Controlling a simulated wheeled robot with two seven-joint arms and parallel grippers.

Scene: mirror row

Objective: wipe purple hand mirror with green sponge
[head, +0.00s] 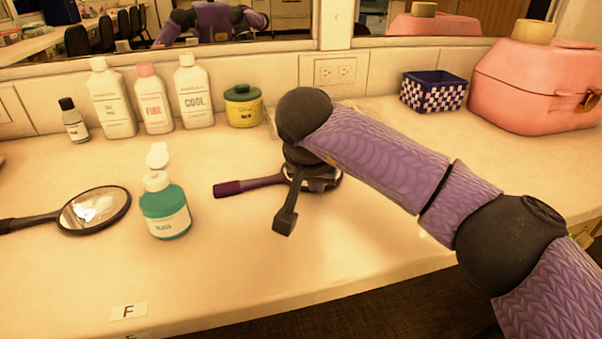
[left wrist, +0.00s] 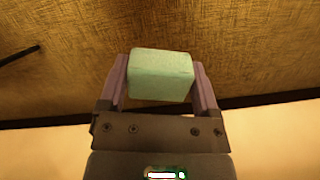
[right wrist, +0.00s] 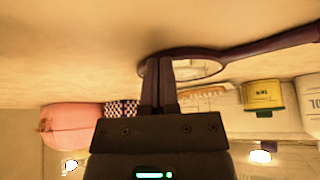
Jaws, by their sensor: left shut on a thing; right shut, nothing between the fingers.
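The purple hand mirror (head: 250,185) lies on the counter in the middle of the head view, handle to the left. My right arm and hand hide much of its round head. In the right wrist view the mirror (right wrist: 275,44) lies just beyond my right gripper (right wrist: 160,60), whose shut, empty fingers overlap its rim; I cannot tell whether they touch it. The green sponge (left wrist: 160,76) is a pale green block between the fingers of my left gripper (left wrist: 160,85), which is shut on it. The left gripper and sponge are outside the head view.
Several white bottles (head: 112,98), a yellow jar (head: 243,106), a checkered basket (head: 433,92) and a pink case (head: 535,88) line the back.

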